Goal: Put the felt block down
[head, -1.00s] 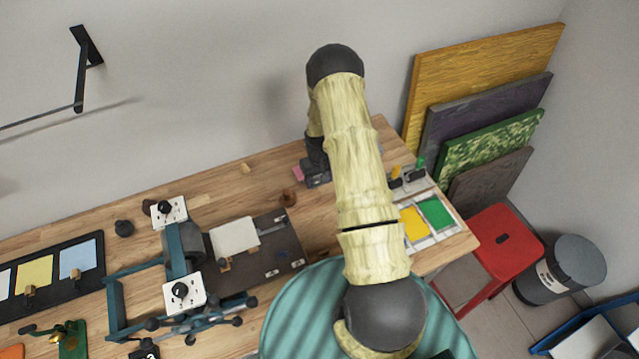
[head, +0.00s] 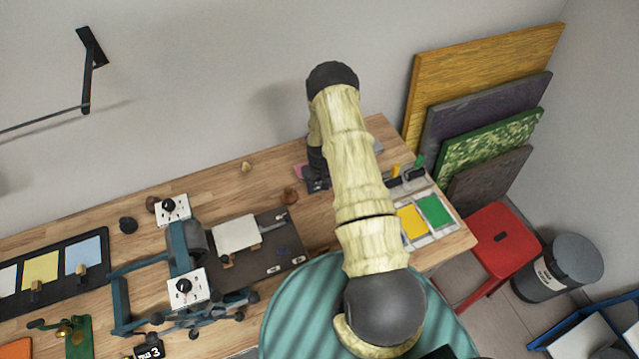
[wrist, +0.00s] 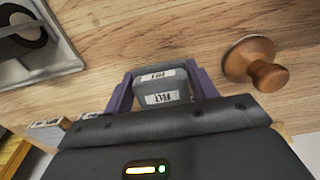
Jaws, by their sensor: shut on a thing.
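The felt block is a grey block with white "FELT" labels (wrist: 158,86), seen in the wrist view between the two purple fingers of my gripper (wrist: 163,82). The fingers are shut on it, one on each side. The wooden bench top lies behind it, and I cannot tell whether the block touches the wood. In the head view my gripper (head: 317,184) is over the back part of the bench (head: 215,178), partly behind my arm. The block cannot be made out there.
A wooden knob with a round base (wrist: 262,65) stands close to the right of the block. A grey holder with a dark roll (wrist: 28,45) is at upper left. In the head view, a press (head: 185,245) stands left and a tray with yellow and green pads (head: 428,222) right.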

